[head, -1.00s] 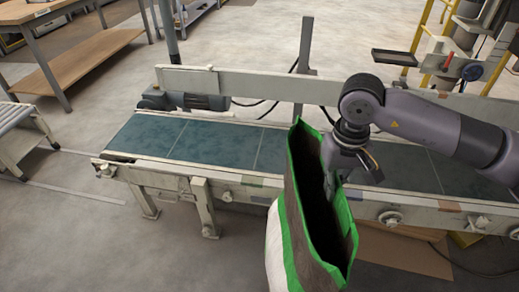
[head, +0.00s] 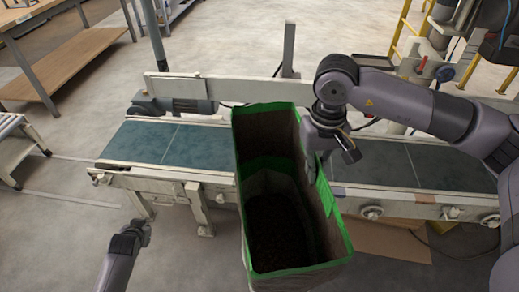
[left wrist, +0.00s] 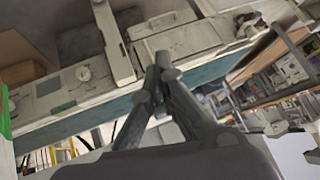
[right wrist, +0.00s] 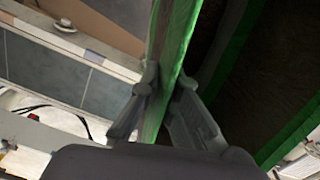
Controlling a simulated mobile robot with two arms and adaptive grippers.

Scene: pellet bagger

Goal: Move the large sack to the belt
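The large sack (head: 262,150), dark inside with green edging, is open at the top and stands upright at the near side of the belt (head: 190,143), hiding part of it. Dark material shows at the bottom inside. My right gripper (head: 335,155) is at the sack's right rim. In the right wrist view my right gripper (right wrist: 165,85) is shut on the green-edged rim of the sack (right wrist: 172,45). My left gripper (head: 140,230) is empty, left of the sack and in front of the conveyor. In the left wrist view its fingertips (left wrist: 160,65) are together.
The conveyor frame has a rail (head: 215,88) along its far side and knobs on its near side. A wooden workbench (head: 65,65) stands at the back left, a roller table (head: 15,140) at the left. Cardboard (head: 390,240) lies under the conveyor. The belt left of the sack is clear.

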